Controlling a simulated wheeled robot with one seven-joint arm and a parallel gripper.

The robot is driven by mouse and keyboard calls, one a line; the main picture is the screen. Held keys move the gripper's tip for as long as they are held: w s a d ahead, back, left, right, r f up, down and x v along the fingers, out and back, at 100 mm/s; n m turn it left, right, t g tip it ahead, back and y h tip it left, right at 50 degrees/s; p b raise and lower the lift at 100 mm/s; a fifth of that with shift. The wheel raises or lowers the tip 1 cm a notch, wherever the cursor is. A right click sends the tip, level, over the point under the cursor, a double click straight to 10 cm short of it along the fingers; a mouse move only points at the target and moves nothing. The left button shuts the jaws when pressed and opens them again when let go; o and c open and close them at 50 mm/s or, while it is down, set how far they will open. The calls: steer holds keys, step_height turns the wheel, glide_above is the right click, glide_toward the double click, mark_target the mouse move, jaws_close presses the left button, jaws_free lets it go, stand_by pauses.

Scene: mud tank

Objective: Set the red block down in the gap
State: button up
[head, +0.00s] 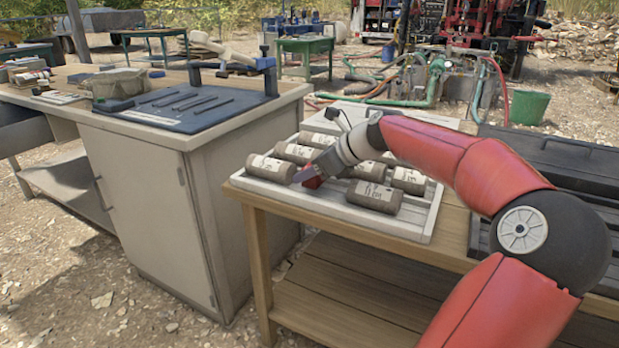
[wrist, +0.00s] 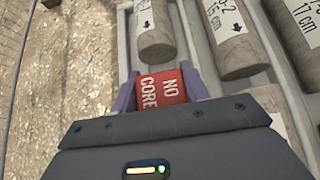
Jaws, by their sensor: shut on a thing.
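The red block (wrist: 162,87), lettered "NO CORE", sits between the two fingers of my gripper (wrist: 162,92) in the wrist view. My gripper is shut on it. In the head view a small part of the red block (head: 312,182) shows below my gripper (head: 308,176), at the front left of the white core tray (head: 425,237). The block is in line with the end of a grey core (wrist: 154,35) in one row of the tray. Whether its underside touches the tray floor cannot be told.
Several labelled grey cores lie in the tray, including one (head: 270,168) left of my gripper and one (head: 374,196) to its right. The tray rests on a wooden table (head: 455,240). A cabinet with a dark mat (head: 190,103) stands to the left. A black case (head: 560,160) lies right.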

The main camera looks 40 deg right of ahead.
steer(key=shift+f, duration=0.75)
steer(key=shift+f, duration=0.1)
steer(key=o, duration=0.7)
steer(key=shift+s+d+r, duration=0.1)
steer(key=shift+s+r, duration=0.1)
steer(key=shift+r, duration=0.15)
steer(key=p+v, duration=0.1)
steer(key=v, duration=1)
steer(key=shift+s+r, duration=0.1)
steer(key=shift+s, duration=0.05)
